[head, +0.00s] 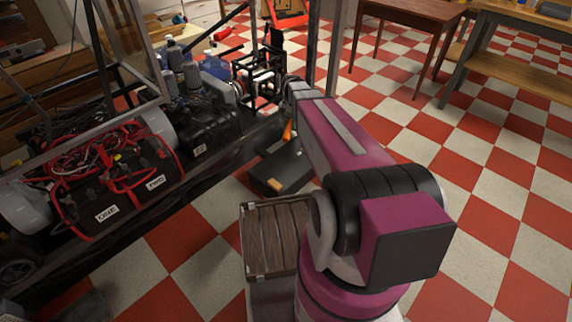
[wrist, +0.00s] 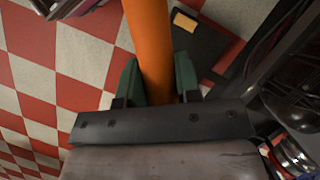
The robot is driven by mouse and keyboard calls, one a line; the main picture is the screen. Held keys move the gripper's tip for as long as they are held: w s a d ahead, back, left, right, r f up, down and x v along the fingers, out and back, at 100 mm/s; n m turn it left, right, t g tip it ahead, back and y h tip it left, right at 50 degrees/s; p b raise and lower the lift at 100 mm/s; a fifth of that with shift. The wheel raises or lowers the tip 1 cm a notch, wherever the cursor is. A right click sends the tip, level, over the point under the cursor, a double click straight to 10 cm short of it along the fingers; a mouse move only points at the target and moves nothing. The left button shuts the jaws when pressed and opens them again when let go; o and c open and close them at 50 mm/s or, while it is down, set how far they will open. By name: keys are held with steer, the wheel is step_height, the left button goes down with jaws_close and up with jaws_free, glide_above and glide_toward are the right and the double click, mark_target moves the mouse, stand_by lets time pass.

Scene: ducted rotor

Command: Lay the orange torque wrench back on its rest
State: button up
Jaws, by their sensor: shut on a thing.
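The orange torque wrench (wrist: 152,40) runs from the top edge of the wrist view down between the two green fingers of my gripper (wrist: 158,82). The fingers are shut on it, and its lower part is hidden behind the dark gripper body. In the head view only a short orange piece (head: 287,131) shows beside my arm, which hides my gripper. A dark flat block with a yellow-orange pad (head: 275,184) lies on the floor below; the pad also shows in the wrist view (wrist: 185,21). I cannot tell whether this block is the wrench's rest.
A metal-framed rig with red cables and black packs (head: 125,185) fills the left side. Blue bottles (head: 215,68) stand farther back. A brown wooden table (head: 410,14) and a workbench (head: 510,75) stand at the upper right. The checkered floor (head: 480,190) on the right is clear.

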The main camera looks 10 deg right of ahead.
steer(key=w+f+m+y, duration=0.1)
steer(key=w+f+m, duration=0.2)
steer(key=f, duration=1.3)
steer(key=w+f+m+t+y, duration=0.1)
steer(key=w+f+m, duration=0.3)
steer(key=f, duration=1.2)
steer(key=shift+w+d+f, duration=0.15)
steer(key=shift+w+f, duration=0.05)
steer(key=shift+w, duration=0.25)
steer(key=shift+f, duration=0.1)
steer(key=shift+f, duration=3.2)
steer(key=o, duration=1.1)
